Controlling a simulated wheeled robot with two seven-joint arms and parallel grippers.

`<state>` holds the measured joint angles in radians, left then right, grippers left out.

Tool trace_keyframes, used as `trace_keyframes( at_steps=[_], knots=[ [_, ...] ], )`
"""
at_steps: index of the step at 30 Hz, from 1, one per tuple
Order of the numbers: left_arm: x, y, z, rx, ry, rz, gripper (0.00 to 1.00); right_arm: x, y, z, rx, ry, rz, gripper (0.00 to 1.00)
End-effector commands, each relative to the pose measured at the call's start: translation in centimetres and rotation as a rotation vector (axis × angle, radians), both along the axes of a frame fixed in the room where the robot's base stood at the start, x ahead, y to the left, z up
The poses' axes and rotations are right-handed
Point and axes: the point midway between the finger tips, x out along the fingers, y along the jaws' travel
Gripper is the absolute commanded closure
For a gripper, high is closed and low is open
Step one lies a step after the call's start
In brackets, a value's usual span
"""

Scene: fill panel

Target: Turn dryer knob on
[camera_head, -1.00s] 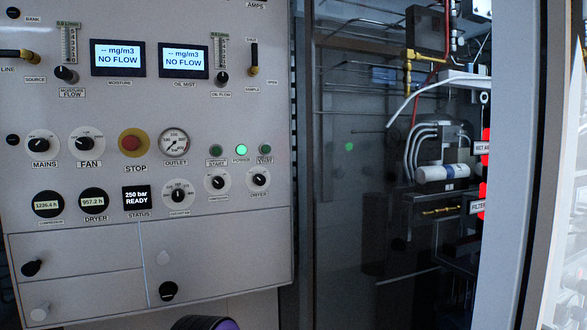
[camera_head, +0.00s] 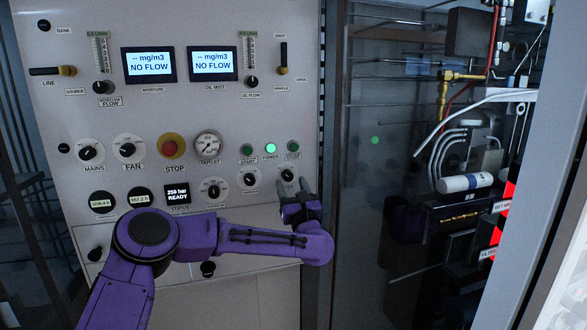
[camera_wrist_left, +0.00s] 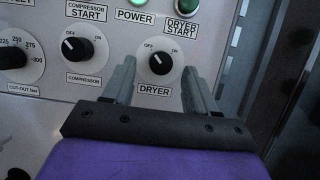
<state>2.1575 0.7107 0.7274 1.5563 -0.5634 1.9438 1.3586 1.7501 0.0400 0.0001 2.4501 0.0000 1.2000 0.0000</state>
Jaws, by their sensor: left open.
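The dryer knob (camera_wrist_left: 160,63) is a black round knob on a white dial plate marked OFF and ON, above the DRYER label. Its white pointer line is turned to the upper left, on the OFF side. In the head view the dryer knob (camera_head: 288,175) sits at the right end of its row, just above my left gripper. My left gripper (camera_wrist_left: 158,85) is open and empty, its two grey fingers standing either side of the dial's lower part. In the head view the left gripper (camera_head: 297,200) is small and dark, and contact with the knob cannot be told. My right gripper is not in view.
The compressor knob (camera_wrist_left: 77,47) is close on the left. The green dryer start button (camera_wrist_left: 186,6) and lit power lamp (camera_wrist_left: 137,3) are above. The panel's right edge (camera_head: 322,110) and a glass door with piping behind are to the right.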

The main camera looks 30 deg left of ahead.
Motion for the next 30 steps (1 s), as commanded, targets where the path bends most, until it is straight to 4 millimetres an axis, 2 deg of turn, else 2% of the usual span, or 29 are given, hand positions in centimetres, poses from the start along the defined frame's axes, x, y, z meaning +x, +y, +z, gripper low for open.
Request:
trace_keyframes(
  at_steps=[1,3,7,14,15,17,18,20,30],
  knots=[
    [0.5,0.7,0.9,0.000,0.003,0.003,0.43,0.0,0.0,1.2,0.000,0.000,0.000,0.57],
    [1.2,1.3,1.1,0.000,0.003,0.001,0.43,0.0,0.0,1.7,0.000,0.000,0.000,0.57],
    [1.8,2.0,1.1,0.001,0.004,0.000,0.43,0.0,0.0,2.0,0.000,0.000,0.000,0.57],
    [1.9,2.2,1.0,0.000,0.003,-0.001,0.43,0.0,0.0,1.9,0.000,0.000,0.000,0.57],
    [1.9,2.2,1.0,0.001,0.004,-0.001,0.49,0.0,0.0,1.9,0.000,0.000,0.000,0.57],
    [1.9,2.1,1.0,0.001,0.004,-0.001,0.69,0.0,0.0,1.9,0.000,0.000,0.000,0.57],
    [1.9,2.1,1.0,0.001,0.004,-0.001,0.82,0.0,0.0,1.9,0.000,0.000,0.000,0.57],
    [1.9,2.1,1.0,0.001,0.004,-0.001,0.98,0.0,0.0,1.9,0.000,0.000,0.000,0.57],
    [1.8,2.1,0.8,0.026,0.032,-0.002,0.98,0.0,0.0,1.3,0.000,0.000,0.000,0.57]
  ],
)
